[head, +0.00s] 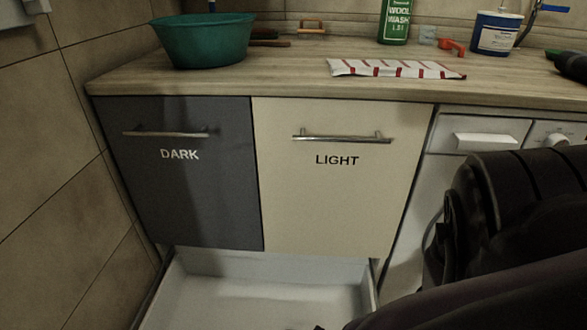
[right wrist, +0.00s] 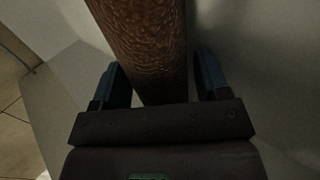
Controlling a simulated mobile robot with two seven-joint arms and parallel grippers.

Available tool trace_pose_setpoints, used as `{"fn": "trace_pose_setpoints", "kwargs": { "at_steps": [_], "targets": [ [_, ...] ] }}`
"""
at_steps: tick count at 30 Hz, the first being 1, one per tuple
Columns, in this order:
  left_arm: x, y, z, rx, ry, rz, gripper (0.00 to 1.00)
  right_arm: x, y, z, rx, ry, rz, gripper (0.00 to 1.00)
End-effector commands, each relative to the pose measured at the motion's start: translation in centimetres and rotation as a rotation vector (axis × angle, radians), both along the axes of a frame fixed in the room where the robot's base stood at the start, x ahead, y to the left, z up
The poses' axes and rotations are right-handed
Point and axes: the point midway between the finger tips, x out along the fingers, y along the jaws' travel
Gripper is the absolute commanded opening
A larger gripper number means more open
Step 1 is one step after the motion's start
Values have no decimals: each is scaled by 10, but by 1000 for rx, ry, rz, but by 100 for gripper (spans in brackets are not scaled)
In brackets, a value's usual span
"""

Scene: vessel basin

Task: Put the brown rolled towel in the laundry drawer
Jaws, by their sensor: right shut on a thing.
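The brown rolled towel (right wrist: 142,35) shows in the right wrist view as a thick, textured brown roll. My right gripper (right wrist: 162,65) is shut on it, with a dark finger on each side. The roll's far end is cut off by the top of the view. In the head view my right arm comes in from the right, and the towel is not visible there. A white drawer (head: 255,303) is pulled out at the bottom of the head view, below the dark and light doors. The visible part of its floor is bare. My left gripper is in neither view.
Above the drawer are a grey door (head: 185,205) marked DARK and a cream door (head: 335,205) marked LIGHT, both closed. The counter (head: 290,80) holds a green basin (head: 205,42), a red-and-white striped cloth (head: 395,69) and bottles. A tiled wall (head: 45,170) bounds the left.

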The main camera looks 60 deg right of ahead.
Motion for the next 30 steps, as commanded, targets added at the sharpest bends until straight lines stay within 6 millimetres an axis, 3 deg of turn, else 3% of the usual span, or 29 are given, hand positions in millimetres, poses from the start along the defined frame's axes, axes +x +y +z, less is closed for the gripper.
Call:
{"fn": "trace_pose_setpoints", "kwargs": {
  "at_steps": [30],
  "targets": [
    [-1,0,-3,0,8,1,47,-4,4,-22,-2,12,3,39]
  ]
}}
